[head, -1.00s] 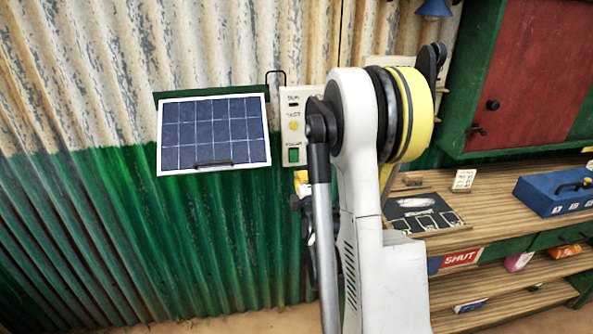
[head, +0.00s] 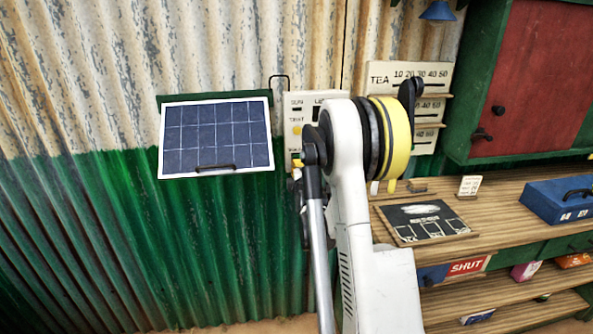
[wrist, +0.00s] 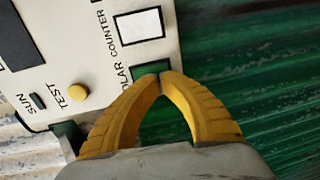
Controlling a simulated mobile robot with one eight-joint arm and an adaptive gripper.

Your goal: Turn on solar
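The pale control panel (head: 289,137) hangs on the wall right of the solar panel (head: 217,137). In the wrist view the control panel (wrist: 100,55) carries labels for sun, test, solar and counter. A green part by the solar label (wrist: 152,68) is mostly covered by my fingers; its setting cannot be read. My gripper (wrist: 160,77) has its yellow fingertips together with nothing visible held, at the solar part; contact cannot be told. In the head view my arm hides the panel's lower right, and only a bit of yellow gripper (head: 298,163) shows.
The yellow test button (wrist: 78,95) and white counter square (wrist: 140,27) lie close to my fingers. A wooden counter (head: 500,205) with a blue box (head: 560,203) and a dark board (head: 425,220) stands at right. Corrugated wall (head: 150,250) is behind.

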